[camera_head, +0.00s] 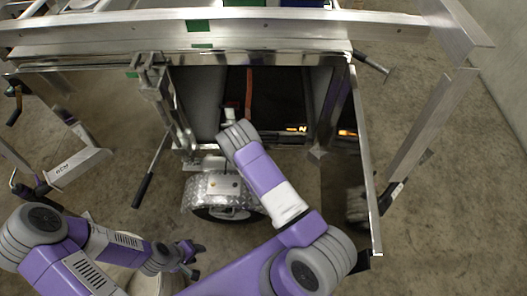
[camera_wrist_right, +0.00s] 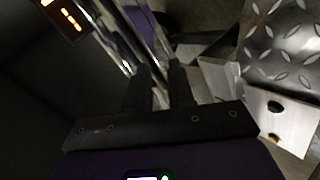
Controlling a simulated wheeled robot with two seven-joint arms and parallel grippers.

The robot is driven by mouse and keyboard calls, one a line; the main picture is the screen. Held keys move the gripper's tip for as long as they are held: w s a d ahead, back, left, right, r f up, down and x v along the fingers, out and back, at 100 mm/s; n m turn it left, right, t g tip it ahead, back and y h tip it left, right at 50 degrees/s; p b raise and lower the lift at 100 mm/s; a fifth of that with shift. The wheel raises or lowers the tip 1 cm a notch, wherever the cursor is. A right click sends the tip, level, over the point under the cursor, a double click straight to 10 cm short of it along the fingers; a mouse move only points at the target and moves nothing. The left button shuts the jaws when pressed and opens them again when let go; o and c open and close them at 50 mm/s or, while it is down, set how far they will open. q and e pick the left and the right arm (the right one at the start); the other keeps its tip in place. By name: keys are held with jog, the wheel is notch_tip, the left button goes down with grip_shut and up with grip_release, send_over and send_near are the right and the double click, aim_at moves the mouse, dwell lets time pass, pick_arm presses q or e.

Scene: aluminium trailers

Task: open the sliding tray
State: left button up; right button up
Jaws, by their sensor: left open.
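The trailer's open compartment (camera_head: 205,95) shows in the head view, with a dark panel or tray (camera_head: 277,92) inside that has a red strip and a small orange light. I cannot tell exactly where the sliding tray's edge or handle lies. My right gripper (camera_head: 228,115) reaches into the compartment opening, its tips small and partly hidden by the wrist. In the right wrist view, the dark fingers (camera_wrist_right: 160,85) stand apart beside shiny metal rails (camera_wrist_right: 150,35); whether they touch or grip these is unclear. My left gripper (camera_head: 192,259) is open and empty, low over the floor at the left.
A diamond-plate fender (camera_head: 218,190) over a wheel stands below the opening; it also shows in the right wrist view (camera_wrist_right: 283,50). An open door (camera_head: 364,165) hangs at the right of the compartment. Aluminium frame bars (camera_head: 270,28) cross above. Bare floor (camera_head: 110,130) lies at the left.

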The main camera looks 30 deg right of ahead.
pick_arm(q)
notch_tip(320, 180, down, 7)
jog(key=b, duration=0.5)
jog(key=shift+b, duration=0.35)
pick_arm(e)
jog(key=w+d+f+n+t+h, duration=0.1)
jog(key=w+d+n+t, duration=0.2)
jog(key=w, duration=0.8)
jog(key=shift+d+n+t+h, duration=0.35)
jog(key=shift+d+n, duration=0.25)
jog(key=shift+d, duration=0.6)
pick_arm(q)
jog(key=shift+f, duration=0.1)
pick_arm(e)
jog(key=shift+f, duration=0.1)
jog(key=shift+w, duration=0.1)
grip_shut()
